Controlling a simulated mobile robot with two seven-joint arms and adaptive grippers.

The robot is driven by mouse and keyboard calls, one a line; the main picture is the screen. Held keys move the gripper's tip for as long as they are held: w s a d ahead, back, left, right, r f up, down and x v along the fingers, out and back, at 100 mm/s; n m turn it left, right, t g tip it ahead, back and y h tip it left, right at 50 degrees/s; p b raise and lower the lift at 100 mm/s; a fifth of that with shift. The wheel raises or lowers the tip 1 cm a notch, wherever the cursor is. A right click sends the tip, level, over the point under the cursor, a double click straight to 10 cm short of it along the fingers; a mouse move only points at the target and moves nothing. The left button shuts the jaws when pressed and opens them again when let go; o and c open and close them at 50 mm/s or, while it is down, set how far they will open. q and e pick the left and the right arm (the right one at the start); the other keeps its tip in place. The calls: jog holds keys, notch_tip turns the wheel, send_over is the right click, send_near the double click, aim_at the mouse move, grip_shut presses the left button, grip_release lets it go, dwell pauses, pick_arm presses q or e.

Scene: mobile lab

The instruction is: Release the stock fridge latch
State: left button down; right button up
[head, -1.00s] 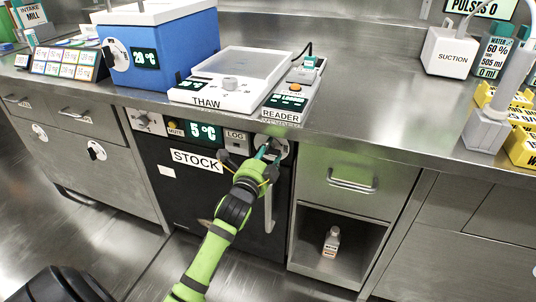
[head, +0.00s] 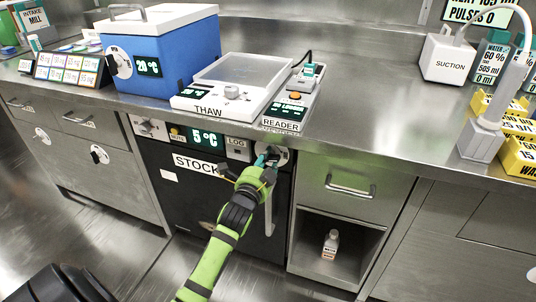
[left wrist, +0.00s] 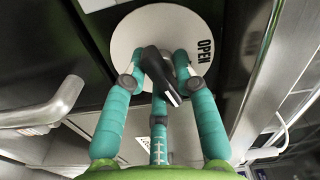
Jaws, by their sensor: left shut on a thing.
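The stock fridge (head: 180,195) is a dark-fronted unit under the bench, with a STOCK label and a 5 °C display. Its latch is a black lever (left wrist: 158,75) on a round white plate (left wrist: 135,35) marked OPEN, in the left wrist view. In the head view the plate (head: 281,154) is at the fridge's upper right corner. My left gripper (head: 265,158), with teal fingers, reaches the plate; in the left wrist view its fingers (left wrist: 163,68) are closed around the lever, which points down and slightly right. The fingers partly hide the lever's base. My right gripper is not seen.
A vertical door handle (head: 268,212) is just below the latch; it shows at left in the wrist view (left wrist: 45,110). A drawer (head: 350,183) and an open cubby with a small bottle (head: 330,244) are to the right. The bench edge overhangs above.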

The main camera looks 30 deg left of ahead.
pick_arm(q)
jog(key=n+p, duration=0.2)
jog(key=shift+d+n, duration=0.15)
jog(key=shift+n, duration=0.25)
jog(key=shift+n+p, duration=0.5)
jog(key=n+p, duration=0.2)
jog(key=n, duration=0.1)
jog(key=shift+d+n+p, duration=0.1)
jog(key=shift+n+p, duration=0.2)
jog(key=n+p, duration=0.2)
jog(key=n, duration=0.1)
jog(key=shift+n, duration=0.3)
jog(key=shift+n+p, duration=1)
jog(key=shift+n, duration=1)
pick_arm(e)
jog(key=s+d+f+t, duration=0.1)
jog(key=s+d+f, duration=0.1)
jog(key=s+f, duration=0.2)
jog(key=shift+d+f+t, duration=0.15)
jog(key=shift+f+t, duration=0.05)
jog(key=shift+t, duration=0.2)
pick_arm(q)
jog(key=shift+d, duration=0.1)
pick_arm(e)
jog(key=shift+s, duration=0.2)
pick_arm(q)
jog(key=c, duration=1.1)
grip_release()
jog(key=shift+r, duration=0.1)
